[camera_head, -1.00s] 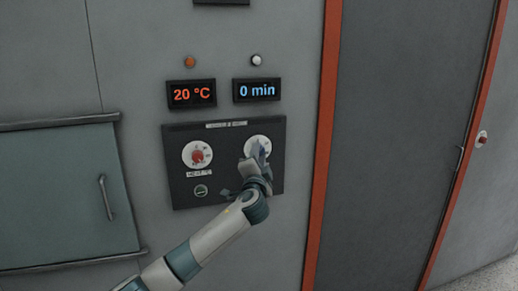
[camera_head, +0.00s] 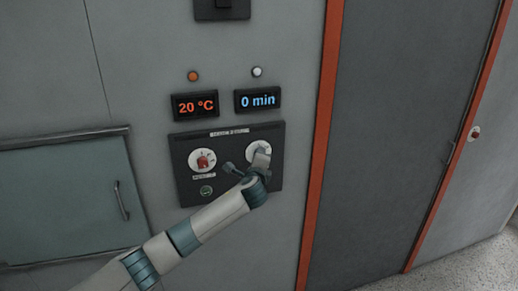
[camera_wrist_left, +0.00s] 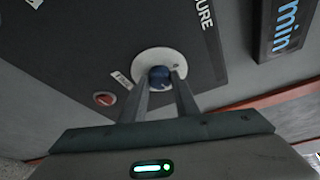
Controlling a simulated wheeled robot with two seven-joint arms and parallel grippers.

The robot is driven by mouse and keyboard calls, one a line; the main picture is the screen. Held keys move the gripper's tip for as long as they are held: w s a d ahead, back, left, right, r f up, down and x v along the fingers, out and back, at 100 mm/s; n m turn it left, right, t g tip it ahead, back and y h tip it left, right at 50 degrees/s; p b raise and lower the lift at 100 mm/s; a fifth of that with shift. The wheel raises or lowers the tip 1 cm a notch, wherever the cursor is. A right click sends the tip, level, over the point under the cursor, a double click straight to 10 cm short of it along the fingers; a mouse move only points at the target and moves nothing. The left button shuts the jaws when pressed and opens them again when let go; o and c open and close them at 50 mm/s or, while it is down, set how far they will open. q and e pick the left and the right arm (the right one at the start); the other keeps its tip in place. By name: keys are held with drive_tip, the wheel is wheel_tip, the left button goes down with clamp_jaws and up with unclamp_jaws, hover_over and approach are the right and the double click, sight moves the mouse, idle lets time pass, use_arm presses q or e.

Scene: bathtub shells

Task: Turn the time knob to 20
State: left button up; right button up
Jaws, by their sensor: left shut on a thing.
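The time knob is a blue knob (camera_wrist_left: 159,77) on a white round dial (camera_wrist_left: 148,60) in the left wrist view. In the head view its white dial (camera_head: 252,154) is at the right of the dark control panel (camera_head: 187,188), and my gripper mostly covers the knob. My left gripper (camera_head: 262,152) reaches the dial from the lower left. In the left wrist view its two fingers (camera_wrist_left: 161,84) sit on either side of the blue knob, shut on it. The time display (camera_head: 258,100) above reads 0 min. My right gripper is out of view.
A red knob (camera_head: 203,161) sits on the left dial, with a small green round button (camera_head: 206,190) below it. The temperature display (camera_head: 196,105) reads 20 °C. A hatch with a handle (camera_head: 121,200) is at left. An orange frame (camera_head: 320,150) and dark door (camera_head: 390,130) stand at right.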

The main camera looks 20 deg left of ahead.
use_arm(q)
drive_tip(key=m+g, duration=0.1)
drive_tip(key=m, duration=0.1)
drive_tip(key=m+g+y, duration=0.1)
drive_tip(key=m, duration=0.1)
drive_tip(key=m+g+y, duration=0.1)
drive_tip(key=m, duration=0.1)
drive_tip(key=shift+w+d+r+m, duration=0.15)
drive_tip(key=shift+d+m, duration=0.15)
drive_tip(key=shift+m, duration=0.1)
drive_tip(key=shift+g, duration=0.3)
drive_tip(key=o, duration=1.1)
drive_tip(key=shift+c, duration=0.2)
drive_tip(key=shift+r, duration=0.1)
drive_tip(key=b+v, duration=0.6)
drive_tip(key=v, duration=1.1)
drive_tip(key=shift+d, duration=0.25)
